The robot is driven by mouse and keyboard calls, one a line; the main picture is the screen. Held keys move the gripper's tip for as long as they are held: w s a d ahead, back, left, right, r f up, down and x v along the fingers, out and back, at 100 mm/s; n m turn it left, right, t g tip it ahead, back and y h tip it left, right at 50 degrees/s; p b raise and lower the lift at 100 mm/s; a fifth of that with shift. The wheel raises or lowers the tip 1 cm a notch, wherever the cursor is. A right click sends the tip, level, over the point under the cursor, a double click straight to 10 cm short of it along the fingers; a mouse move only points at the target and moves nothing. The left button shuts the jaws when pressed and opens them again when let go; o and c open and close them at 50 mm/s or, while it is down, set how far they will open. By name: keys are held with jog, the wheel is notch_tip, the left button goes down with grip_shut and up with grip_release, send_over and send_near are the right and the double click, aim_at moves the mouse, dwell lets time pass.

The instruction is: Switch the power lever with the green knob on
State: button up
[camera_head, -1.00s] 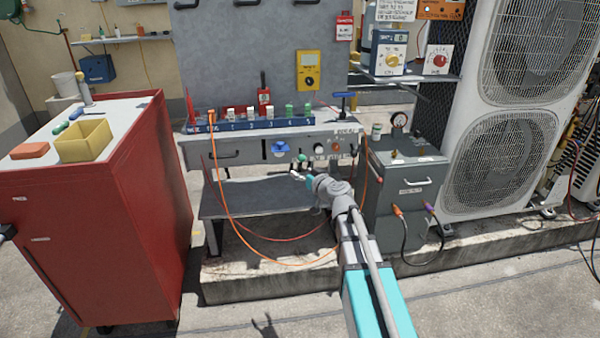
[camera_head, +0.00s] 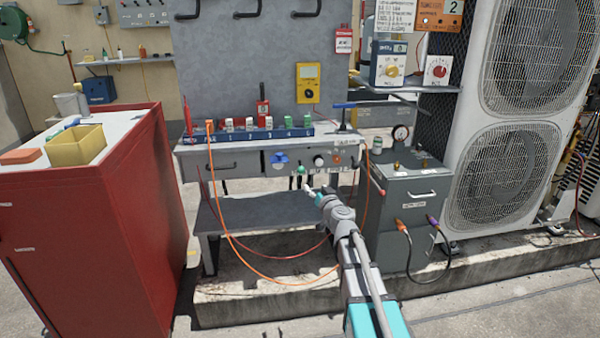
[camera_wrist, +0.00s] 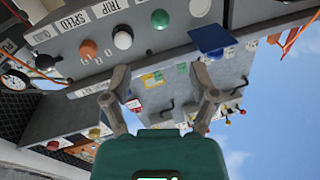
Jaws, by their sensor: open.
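The round green knob (camera_head: 301,170) is at the front panel of the grey workbench, right of a blue part. In the wrist view the green knob (camera_wrist: 160,19) is near the top centre, beyond the fingertips. Its lever shaft and position cannot be made out clearly. My gripper (camera_head: 309,190) is just below and slightly right of the knob in the head view, apparently not touching it. In the wrist view my gripper (camera_wrist: 160,73) has its two fingers spread with nothing between them.
On the panel beside it are a white knob (camera_wrist: 123,38), an orange knob (camera_wrist: 88,48) and a blue part (camera_head: 280,160). An orange cable (camera_head: 228,228) hangs in front of the bench. A red cabinet (camera_head: 120,200) stands left and a grey box (camera_head: 410,190) right.

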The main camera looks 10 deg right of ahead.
aim_at(303, 172)
jog(key=w+a, duration=0.1)
jog(key=w, duration=0.8)
jog(key=w+a, duration=0.1)
jog(key=w, duration=0.3)
jog(key=shift+w+a, duration=0.25)
jog(key=shift+a, duration=0.1)
